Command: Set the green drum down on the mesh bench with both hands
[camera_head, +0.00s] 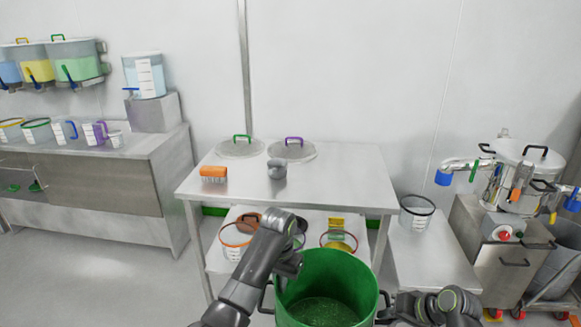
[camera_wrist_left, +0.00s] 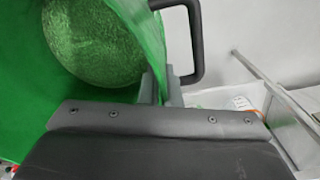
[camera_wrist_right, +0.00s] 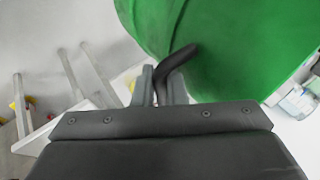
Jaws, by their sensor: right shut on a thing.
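The green drum (camera_head: 326,290) is open-topped, upright in the head view, with granular-looking green at its bottom. It is in front of the centre table; its base is out of frame. My right gripper (camera_wrist_right: 160,85) is shut on its black right handle (camera_wrist_right: 180,60).
The table top holds two round lids (camera_head: 240,148) (camera_head: 292,150), an orange brush (camera_head: 213,172) and a grey object (camera_head: 277,168). Its right half is clear. Several containers occupy its lower shelf. A clear bucket (camera_head: 416,213) and a steel vessel (camera_head: 520,175) stand at right.

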